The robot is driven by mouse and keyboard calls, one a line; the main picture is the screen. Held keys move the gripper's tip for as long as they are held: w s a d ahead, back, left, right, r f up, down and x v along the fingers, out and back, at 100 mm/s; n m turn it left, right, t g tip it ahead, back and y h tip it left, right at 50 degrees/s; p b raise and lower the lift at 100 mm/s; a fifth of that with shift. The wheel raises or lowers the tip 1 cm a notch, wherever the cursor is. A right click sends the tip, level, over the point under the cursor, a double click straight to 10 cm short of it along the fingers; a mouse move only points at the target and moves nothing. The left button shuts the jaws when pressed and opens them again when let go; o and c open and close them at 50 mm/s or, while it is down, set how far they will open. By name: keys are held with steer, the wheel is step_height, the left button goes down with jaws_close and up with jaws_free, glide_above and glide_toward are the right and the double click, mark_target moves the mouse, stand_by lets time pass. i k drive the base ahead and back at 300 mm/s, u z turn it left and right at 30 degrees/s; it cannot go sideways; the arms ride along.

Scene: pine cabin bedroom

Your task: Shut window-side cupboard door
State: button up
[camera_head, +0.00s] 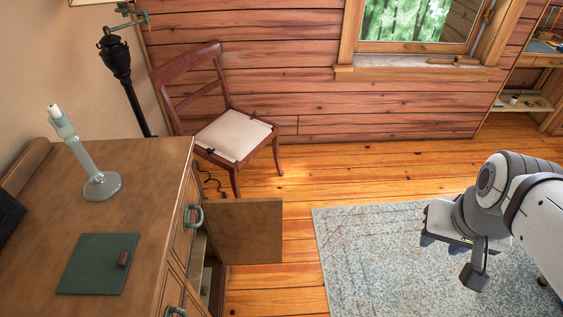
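The brown wooden cupboard (145,215) stands at the left in the head view. Its far door (245,231), on the window side, stands wide open and sticks out to the right over the floor. A dark gap shows behind the door's near side, with part of the inside visible. A green-grey handle (193,215) is on the cupboard front above the door. My gripper (452,262) is at the right, above the rug and well apart from the door. Nothing shows held in it, but its finger opening is unclear from this angle.
A wooden chair (232,136) with a pale cushion stands behind the door by the wall. A dark lamp post (118,62) is beside it. The rug (365,255) and nearby floor are clear.

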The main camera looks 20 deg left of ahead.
mark_target(244, 230)
steer(key=z, duration=0.05)
steer(key=i, duration=4.2)
steer(key=u, duration=4.8)
steer(key=i, duration=1.05)
